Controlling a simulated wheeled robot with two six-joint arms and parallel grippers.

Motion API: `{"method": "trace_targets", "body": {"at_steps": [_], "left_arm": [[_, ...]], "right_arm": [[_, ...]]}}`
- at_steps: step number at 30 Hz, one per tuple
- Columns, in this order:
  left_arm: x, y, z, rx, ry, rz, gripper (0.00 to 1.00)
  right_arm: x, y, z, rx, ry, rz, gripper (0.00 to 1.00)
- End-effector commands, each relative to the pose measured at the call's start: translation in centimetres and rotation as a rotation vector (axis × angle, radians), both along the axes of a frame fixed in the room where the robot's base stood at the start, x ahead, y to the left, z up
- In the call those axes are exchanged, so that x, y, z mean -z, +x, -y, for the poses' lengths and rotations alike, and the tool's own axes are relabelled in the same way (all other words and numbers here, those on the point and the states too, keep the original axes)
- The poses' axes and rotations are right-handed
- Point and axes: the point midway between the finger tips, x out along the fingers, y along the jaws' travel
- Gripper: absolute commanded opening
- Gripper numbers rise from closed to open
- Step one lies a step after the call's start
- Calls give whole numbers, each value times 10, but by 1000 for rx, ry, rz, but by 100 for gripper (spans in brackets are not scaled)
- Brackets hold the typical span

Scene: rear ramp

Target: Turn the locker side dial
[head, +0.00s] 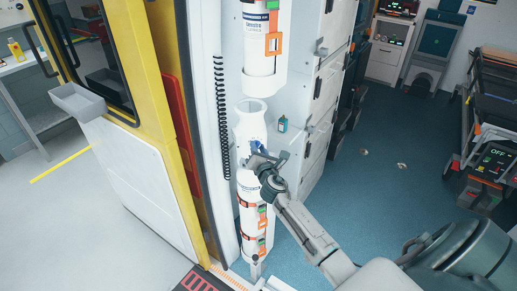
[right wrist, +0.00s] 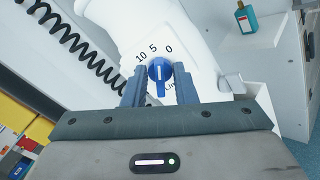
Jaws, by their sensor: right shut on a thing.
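The blue dial (right wrist: 159,70) sits on a white housing marked 10, 5 and 0 in the right wrist view. In the head view the dial (head: 256,146) shows as a small blue spot on the white cylinder-like unit at the locker side. My right gripper (right wrist: 160,84) has one finger on each side of the dial and is shut on it. In the head view my right gripper (head: 265,160) reaches the unit from the lower right. My left gripper is not in view.
A black coiled cord (head: 221,115) hangs to the left. A small teal bottle (head: 283,124) stands to the right by the white drawers (head: 325,90). The blue floor (head: 385,180) on the right is largely open.

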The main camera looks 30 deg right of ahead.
Motion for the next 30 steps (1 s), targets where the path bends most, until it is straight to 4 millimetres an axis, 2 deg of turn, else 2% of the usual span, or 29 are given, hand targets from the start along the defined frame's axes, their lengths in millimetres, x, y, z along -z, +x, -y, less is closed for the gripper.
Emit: {"method": "trace_targets", "body": {"at_steps": [15,30], "left_arm": [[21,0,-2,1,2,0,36],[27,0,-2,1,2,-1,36]], "right_arm": [[1,1,-1,-3,361,130,2],[-1,1,-1,-4,480,174,3]]}}
